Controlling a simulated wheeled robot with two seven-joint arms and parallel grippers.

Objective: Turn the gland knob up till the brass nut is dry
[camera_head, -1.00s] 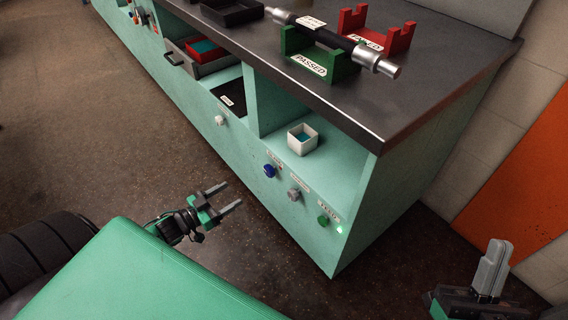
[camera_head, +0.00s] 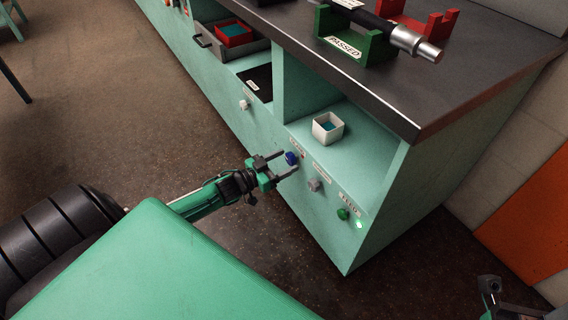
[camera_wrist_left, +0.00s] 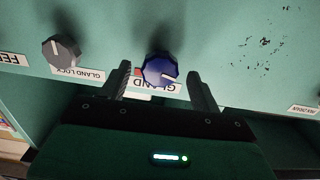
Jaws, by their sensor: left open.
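The gland knob (camera_head: 291,158) is blue with a white pointer line and sits on the front of the green bench. It also shows in the left wrist view (camera_wrist_left: 160,69), above a label reading GLAND. My left gripper (camera_head: 289,162) is open, with one finger on each side of the blue knob; whether the fingers touch it I cannot tell. In the left wrist view the fingers (camera_wrist_left: 158,88) stand apart from the knob on both sides. The brass nut is not visible. Part of my right arm shows at the lower right edge; its fingers cannot be made out clearly.
A grey gland lock knob (camera_head: 314,185) and a green knob (camera_head: 343,213) with a lit green lamp (camera_head: 359,225) sit right of the blue knob. A white knob (camera_head: 244,105) is to the left. A white box (camera_head: 328,127) stands on the shelf above.

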